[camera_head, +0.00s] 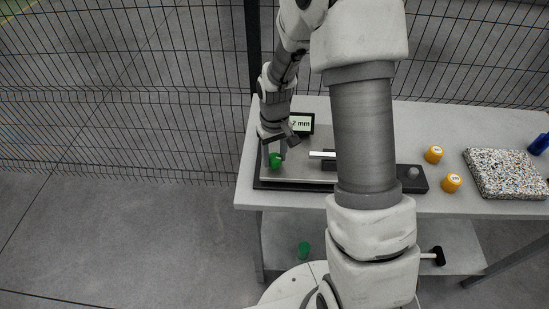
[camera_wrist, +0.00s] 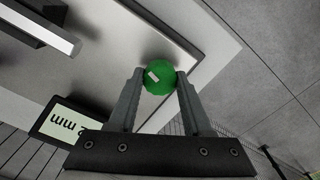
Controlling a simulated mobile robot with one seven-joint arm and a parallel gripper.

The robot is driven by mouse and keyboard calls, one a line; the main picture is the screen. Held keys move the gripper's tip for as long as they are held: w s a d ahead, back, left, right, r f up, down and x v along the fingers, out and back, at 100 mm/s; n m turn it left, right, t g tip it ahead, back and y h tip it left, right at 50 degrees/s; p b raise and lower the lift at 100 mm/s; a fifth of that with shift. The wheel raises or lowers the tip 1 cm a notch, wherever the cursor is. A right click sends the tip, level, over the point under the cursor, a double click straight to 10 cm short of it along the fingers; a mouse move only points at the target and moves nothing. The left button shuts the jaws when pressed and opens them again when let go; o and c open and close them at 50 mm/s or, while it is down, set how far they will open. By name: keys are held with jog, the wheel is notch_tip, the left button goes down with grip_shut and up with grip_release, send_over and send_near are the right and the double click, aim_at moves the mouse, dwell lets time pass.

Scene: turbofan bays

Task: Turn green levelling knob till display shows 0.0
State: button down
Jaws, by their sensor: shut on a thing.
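The green levelling knob (camera_head: 275,160) stands at the left end of the levelling device's plate (camera_head: 293,172) on the table. In the wrist view the knob (camera_wrist: 159,77) is round, with a small pale mark on its top. My gripper (camera_head: 274,153) reaches down to it from above. In the wrist view my gripper's two fingers (camera_wrist: 158,82) are shut on the knob, one on each side. The display (camera_head: 301,123) stands behind the plate and reads "2 mm" where it shows; its left part is hidden by my wrist. The display (camera_wrist: 70,122) is also partly hidden in the wrist view.
Two orange-yellow round pieces (camera_head: 434,154) and a speckled slab (camera_head: 505,173) lie on the table's right, with a blue object (camera_head: 539,144) at the edge. Another green item (camera_head: 304,249) shows below the table top. A wire fence (camera_head: 130,95) stands behind. My arm covers the device's middle.

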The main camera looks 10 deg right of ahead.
aim_at(275, 157)
jog(key=shift+m+b, duration=0.5)
jog(key=shift+m, duration=0.7)
jog(key=shift+c, duration=1.7)
grip_release()
notch_tip(275, 157, up, 18)
jog(key=shift+f, duration=0.25)
